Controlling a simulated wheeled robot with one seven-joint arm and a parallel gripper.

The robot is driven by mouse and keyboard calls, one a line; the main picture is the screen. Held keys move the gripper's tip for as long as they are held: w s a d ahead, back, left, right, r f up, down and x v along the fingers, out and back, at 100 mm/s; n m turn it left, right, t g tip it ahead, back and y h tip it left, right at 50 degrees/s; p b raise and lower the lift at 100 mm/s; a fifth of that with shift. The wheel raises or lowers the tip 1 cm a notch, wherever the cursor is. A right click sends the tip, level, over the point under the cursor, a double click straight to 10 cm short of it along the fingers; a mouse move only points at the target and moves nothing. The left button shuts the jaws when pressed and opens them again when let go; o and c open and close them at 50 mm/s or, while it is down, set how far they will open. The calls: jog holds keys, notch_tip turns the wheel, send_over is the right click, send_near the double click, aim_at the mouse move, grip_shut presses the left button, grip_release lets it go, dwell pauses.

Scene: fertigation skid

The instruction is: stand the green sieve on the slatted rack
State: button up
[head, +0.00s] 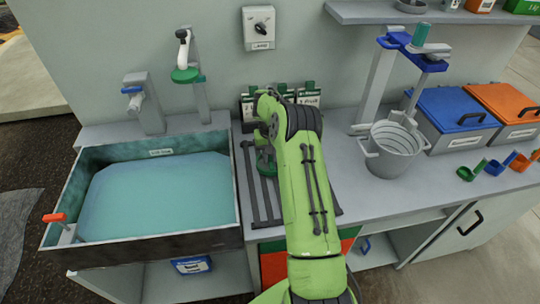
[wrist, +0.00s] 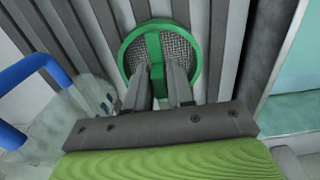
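The green sieve (wrist: 160,50) has a round green rim, a grey mesh and a short green handle. In the wrist view its handle lies between the two fingers of my gripper (wrist: 164,82), which look closed against it. The slatted rack (head: 262,200) is a set of dark bars on the counter, right of the sink. Its slats (wrist: 220,40) show behind the sieve. In the head view the sieve (head: 265,162) is over the rack's back part, partly hidden by my arm. I cannot tell whether it touches the slats.
A water-filled sink (head: 160,190) lies left of the rack. A grey bucket (head: 392,150) stands to the right under a blue-topped stand. Labelled packets (head: 308,95) stand behind the rack. A clear vessel with a blue handle (wrist: 35,72) is beside the rack in the wrist view.

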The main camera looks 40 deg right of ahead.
jog(key=shift+o, duration=1.3)
notch_tip(320, 180, up, 13)
jog(key=p, duration=0.2)
notch_tip(320, 180, up, 5)
jog(key=n, duration=0.1)
send_over(263, 167)
jog(key=s+a+r+n+t+h, duration=0.2)
jog(key=s+a+r, duration=0.6)
jog(key=a+r, duration=0.25)
jog(key=s+a+n+t+y, duration=0.1)
jog(key=s+a, duration=0.4)
jog(key=s, duration=0.5)
jog(key=s+a+n+t+y, duration=0.1)
jog(key=s+a, duration=0.4)
jog(key=s, duration=0.6)
jog(key=shift+s+f+t, duration=0.25)
jog(key=shift+f+t, duration=0.2)
jog(key=shift+t, duration=0.35)
